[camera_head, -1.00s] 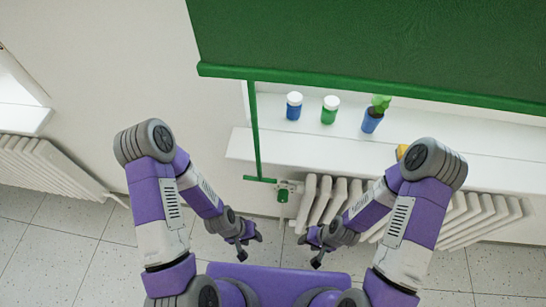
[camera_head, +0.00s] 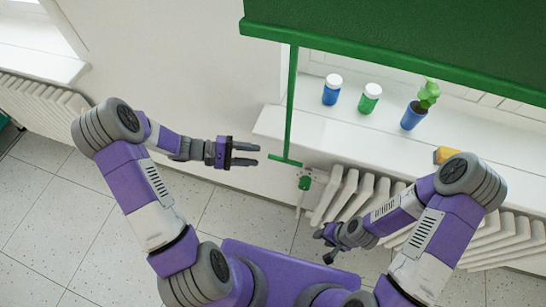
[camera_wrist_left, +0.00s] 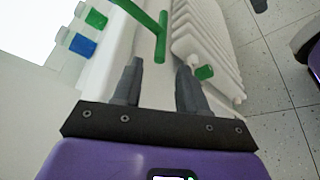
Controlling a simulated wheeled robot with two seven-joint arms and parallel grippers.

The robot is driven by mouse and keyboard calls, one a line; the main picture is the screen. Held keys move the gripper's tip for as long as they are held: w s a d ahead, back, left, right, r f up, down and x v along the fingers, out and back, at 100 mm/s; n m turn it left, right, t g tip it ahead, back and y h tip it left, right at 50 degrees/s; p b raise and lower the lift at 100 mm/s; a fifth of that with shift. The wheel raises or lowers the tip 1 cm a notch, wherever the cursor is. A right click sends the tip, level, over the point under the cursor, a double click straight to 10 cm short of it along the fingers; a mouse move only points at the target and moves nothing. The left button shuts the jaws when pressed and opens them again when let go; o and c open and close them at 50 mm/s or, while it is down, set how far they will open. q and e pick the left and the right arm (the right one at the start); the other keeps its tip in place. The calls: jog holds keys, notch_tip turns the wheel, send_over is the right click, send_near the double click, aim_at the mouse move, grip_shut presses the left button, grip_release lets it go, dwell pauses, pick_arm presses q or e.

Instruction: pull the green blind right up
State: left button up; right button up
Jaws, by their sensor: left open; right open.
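The green blind (camera_head: 400,40) hangs partly lowered over the window, its bottom edge above the sill. A green pull rod (camera_head: 291,100) hangs from its left end and ends in a short crossbar (camera_head: 285,161). My left gripper (camera_head: 258,154) is open and empty, just left of the crossbar and pointing at it. In the left wrist view the rod (camera_wrist_left: 161,38) shows beyond and between the open fingertips (camera_wrist_left: 160,70), apart from them. My right gripper (camera_head: 326,246) is low in front of the radiator, away from the blind; its fingers look small and dark.
A white sill (camera_head: 320,135) holds a blue jar (camera_head: 332,93), a green jar (camera_head: 369,100), a blue pot with a plant (camera_head: 413,116) and a yellow block (camera_head: 447,155). A radiator (camera_head: 350,195) with a green valve knob (camera_head: 304,183) stands below. Bare wall lies left of the rod.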

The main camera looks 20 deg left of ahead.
aim_at(273, 156)
pick_arm(q)
jog(key=x, duration=0.7)
jog(key=shift+d+f+b, duration=0.1)
jog(key=shift+d+b, duration=0.05)
jog(key=shift+b, duration=0.15)
grip_shut()
